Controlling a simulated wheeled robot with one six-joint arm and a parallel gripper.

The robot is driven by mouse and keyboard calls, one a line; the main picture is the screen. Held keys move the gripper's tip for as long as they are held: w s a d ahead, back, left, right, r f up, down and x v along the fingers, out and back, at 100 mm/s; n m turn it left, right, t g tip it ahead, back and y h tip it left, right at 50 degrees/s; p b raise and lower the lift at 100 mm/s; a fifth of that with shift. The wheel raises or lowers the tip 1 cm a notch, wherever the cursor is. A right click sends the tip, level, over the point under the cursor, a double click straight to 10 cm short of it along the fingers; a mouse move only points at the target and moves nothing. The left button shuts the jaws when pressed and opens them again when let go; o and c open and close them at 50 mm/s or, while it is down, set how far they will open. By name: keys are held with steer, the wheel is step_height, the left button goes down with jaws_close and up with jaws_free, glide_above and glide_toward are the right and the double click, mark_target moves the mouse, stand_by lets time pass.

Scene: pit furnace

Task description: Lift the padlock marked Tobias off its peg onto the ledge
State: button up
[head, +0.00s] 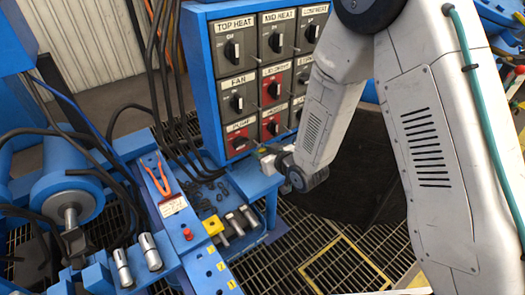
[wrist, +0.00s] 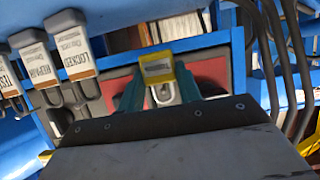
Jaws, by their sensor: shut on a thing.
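A yellow padlock (wrist: 158,69) with a pale label and a silver shackle sits between the two teal fingers of my gripper (wrist: 160,88) in the wrist view. The gripper is shut on it. The label is too small to read, so I cannot tell whose name it bears. The padlock is too small to make out there. I cannot tell whether the shackle touches a peg. A blue ledge (head: 262,183) lies below the gripper.
The switch panel (head: 197,62) has several black knobs and labels. Tags reading LOCKED (wrist: 74,50) and similar hang at left in the wrist view. Black cables (head: 165,75) hang left of the panel.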

steer(key=shift+s+d, duration=0.65)
steer(key=shift+s, duration=0.3)
steer(key=shift+s+d, duration=0.65)
steer(key=shift+s, duration=0.25)
steer(key=shift+r, duration=0.1)
